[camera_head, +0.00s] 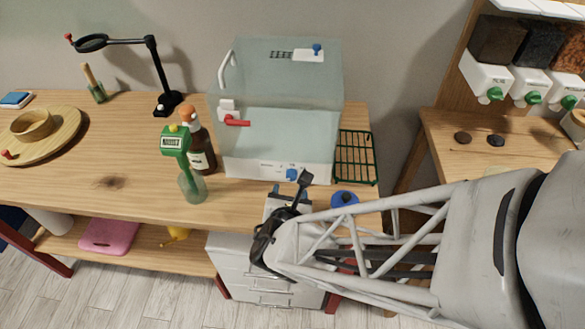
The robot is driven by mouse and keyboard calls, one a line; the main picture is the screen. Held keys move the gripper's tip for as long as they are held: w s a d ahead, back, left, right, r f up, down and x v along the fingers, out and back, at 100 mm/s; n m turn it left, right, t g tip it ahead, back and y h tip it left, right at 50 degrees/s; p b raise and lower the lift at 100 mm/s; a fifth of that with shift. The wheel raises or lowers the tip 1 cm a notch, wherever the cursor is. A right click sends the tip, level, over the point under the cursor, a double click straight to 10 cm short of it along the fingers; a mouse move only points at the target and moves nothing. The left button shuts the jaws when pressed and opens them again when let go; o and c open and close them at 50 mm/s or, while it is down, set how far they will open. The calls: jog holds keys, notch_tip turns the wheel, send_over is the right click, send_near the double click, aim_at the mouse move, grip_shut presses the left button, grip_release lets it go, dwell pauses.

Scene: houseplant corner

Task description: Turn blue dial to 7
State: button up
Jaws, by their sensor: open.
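The blue dial (291,174) is on the white front base strip of a clear glass-like cabinet (250,150). Small markings sit beside it, too small to read, so I cannot tell its setting. My gripper (290,189) is black and open, just in front of and below the dial. One dark finger rises close to the dial's right side. I cannot tell whether it touches. Another blue knob (317,49) sits on a white plate on the cabinet's top.
A green-topped spray bottle (192,183) and a brown bottle (202,150) stand left of the cabinet. A green wire rack (356,157) lies to its right, with a round blue object (344,198) near the table's front edge. A black lamp (160,75) stands behind left.

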aim_at(291, 179)
jog(key=shift+x, duration=3.6)
jog(key=c, duration=0.9)
jog(key=shift+m+y, duration=0.3)
jog(key=shift+m, duration=0.1)
jog(key=shift+d+m+y, duration=0.1)
jog(key=shift+m+y, duration=0.6)
jog(key=shift+m, duration=0.4)
jog(key=shift+d+f+m+t+y, duration=0.15)
jog(key=shift+m+t+y, duration=0.35)
jog(key=shift+m+y, duration=1.1)
jog(key=shift+m+h, duration=0.3)
jog(key=shift+m, duration=0.2)
